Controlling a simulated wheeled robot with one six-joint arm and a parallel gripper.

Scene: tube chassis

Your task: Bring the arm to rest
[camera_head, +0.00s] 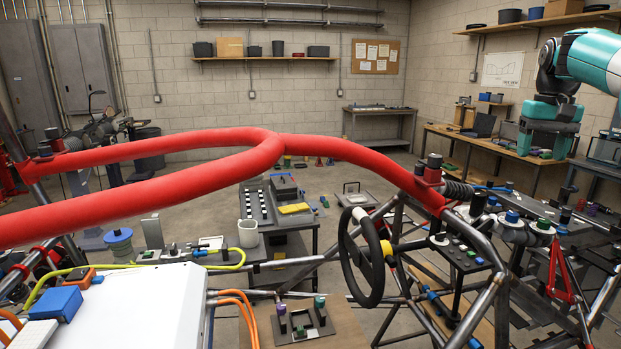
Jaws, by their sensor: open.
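My arm (592,58), white and teal with a dark wrist joint, reaches in from the upper right edge. My gripper (544,150) hangs below the wrist, pointing down. It is open, with nothing seen between its fingers. It appears above the right side of the tube chassis and in front of the back-right workbench in the picture; its exact distance from either I cannot tell. The rest of my arm is outside the frame.
A red padded tube (200,187) crosses the view and forks. A black steering wheel (361,258) sits below it. Steel chassis tubes and small fittings crowd the lower right. A white box (135,305) is at lower left. A workbench (490,147) stands behind. Floor shows mid-room.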

